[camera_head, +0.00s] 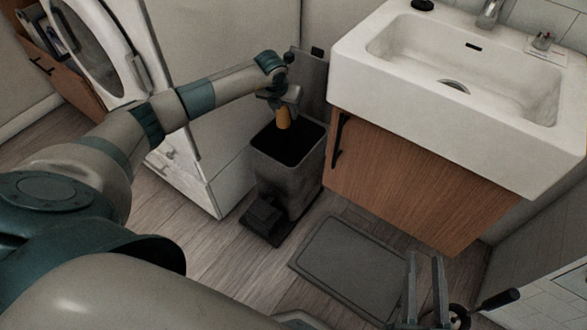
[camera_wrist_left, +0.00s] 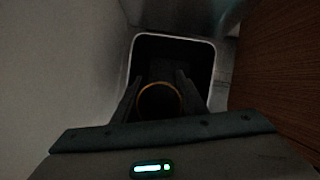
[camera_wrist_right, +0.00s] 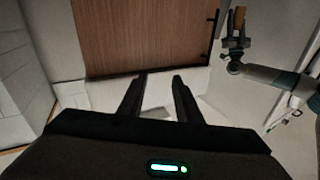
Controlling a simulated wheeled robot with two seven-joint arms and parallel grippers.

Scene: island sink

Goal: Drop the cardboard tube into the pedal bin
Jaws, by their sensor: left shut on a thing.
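The pedal bin (camera_head: 290,185) is a dark grey box on the floor between the white cabinet and the sink unit. Its lid (camera_head: 312,80) stands raised at the back and its top is open. My left gripper (camera_head: 284,106) is shut on the orange-brown cardboard tube (camera_head: 284,120), which hangs upright over the bin opening. In the left wrist view the tube's round end (camera_wrist_left: 160,86) shows between the fingers, inside the outline of the bin's pale rim (camera_wrist_left: 175,36). The tube also shows in the right wrist view (camera_wrist_right: 239,18). My right gripper (camera_wrist_right: 159,78) is open and empty, low at the right.
A white sink (camera_head: 450,110) over a wooden cabinet (camera_head: 400,180) stands right of the bin. A tall white cabinet (camera_head: 235,125) is on its left. A grey mat (camera_head: 345,265) lies on the wooden floor in front. A washing machine (camera_head: 95,45) is at the back left.

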